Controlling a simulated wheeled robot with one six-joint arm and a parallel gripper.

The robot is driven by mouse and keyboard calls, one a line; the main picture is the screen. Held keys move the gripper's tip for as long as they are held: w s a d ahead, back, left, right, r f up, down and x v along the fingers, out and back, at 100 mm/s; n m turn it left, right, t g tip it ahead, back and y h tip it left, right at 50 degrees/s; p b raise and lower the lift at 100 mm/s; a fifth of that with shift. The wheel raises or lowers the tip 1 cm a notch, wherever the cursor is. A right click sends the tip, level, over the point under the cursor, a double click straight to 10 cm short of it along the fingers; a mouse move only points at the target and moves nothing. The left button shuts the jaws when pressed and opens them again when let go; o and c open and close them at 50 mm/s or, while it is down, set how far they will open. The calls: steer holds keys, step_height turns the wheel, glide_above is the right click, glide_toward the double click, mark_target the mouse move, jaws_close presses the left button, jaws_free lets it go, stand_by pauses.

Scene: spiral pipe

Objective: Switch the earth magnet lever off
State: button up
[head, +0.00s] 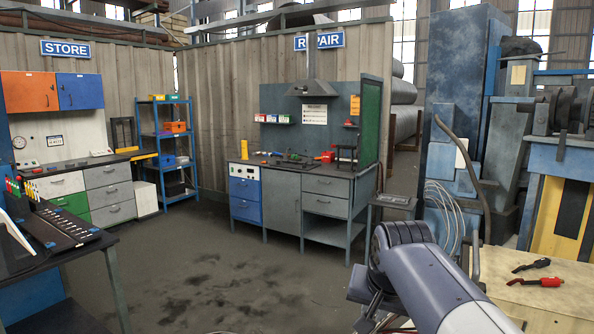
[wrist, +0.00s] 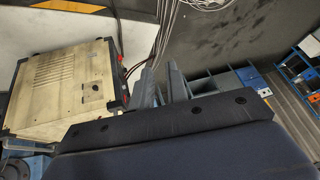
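I cannot clearly pick out the earth magnet lever. In the head view, a red-handled item (head: 540,282) and a black-handled item (head: 531,266) lie on a beige surface at the lower right; either could be the lever or a tool. My gripper's two grey fingers show in the wrist view (wrist: 161,78), apart, with nothing seen between them. They are right of a beige box (wrist: 62,86) with black corners. A small red part (wrist: 123,69) is on or beside that box's right side. My gripper's fingers are not visible in the head view.
The beige surface (head: 570,305) is right of my arm. Loose cables (head: 440,212) hang near the blue machine (head: 455,130). A grey workbench (head: 283,205) stands at the back and a dark table (head: 30,262) at the left. The floor between is clear.

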steer(key=w+m+g+p, duration=0.1)
steer(key=w+m, duration=0.1)
steer(key=w, duration=0.1)
steer(key=w+d+f+m+g+y+p, duration=0.1)
steer(key=w+m, duration=0.1)
steer(key=w, duration=0.1)
steer(key=w+m+g+p, duration=0.1)
steer(key=w+m+p, duration=0.1)
steer(key=w, duration=0.2)
steer(key=shift+d+f+m, duration=0.2)
steer(key=shift+f+m, duration=0.1)
jaws_close()
steer(key=w+d+f+m+g+y+p, duration=0.2)
steer(key=w+f+m+p, duration=0.2)
steer(key=w+f+m, duration=0.3)
steer(key=shift+w+f+g+y, duration=0.2)
steer(key=shift+w+g+y, duration=0.1)
steer(key=shift+g, duration=0.1)
steer(key=shift+a, duration=0.1)
